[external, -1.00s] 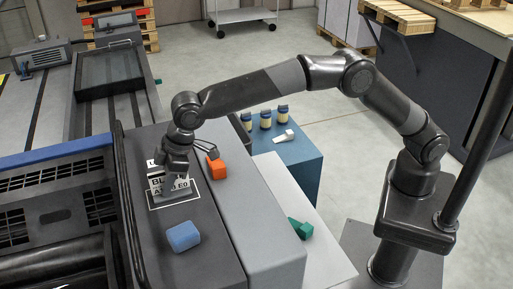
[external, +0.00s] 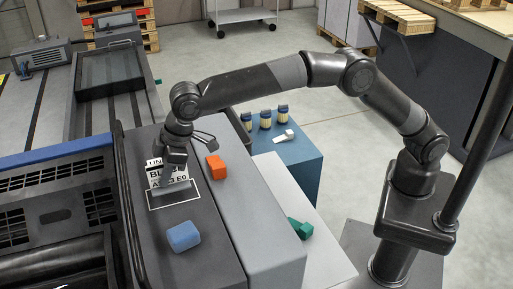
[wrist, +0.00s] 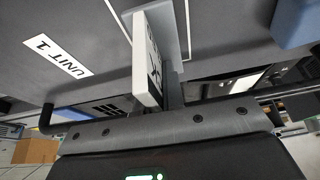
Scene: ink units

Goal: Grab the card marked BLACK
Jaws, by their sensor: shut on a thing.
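The white card marked "BL…" (external: 160,181) stands above a white-outlined rectangle on the dark grey unit; part of its print is hidden by my gripper. My gripper (external: 176,165) is at the card's upper part and shut on it. In the wrist view the card (wrist: 147,62) shows nearly edge-on, as a white slab with dark print, beside a light grey upright piece. I cannot tell whether the card still touches its base.
A blue block (external: 183,236) lies in front of the card, and an orange block (external: 216,167) lies to its right. A green piece (external: 300,228) is on the lower white top. Several small bottles stand on the blue cabinet (external: 290,155). A "UNIT-1" label (wrist: 58,55) is on the dark surface.

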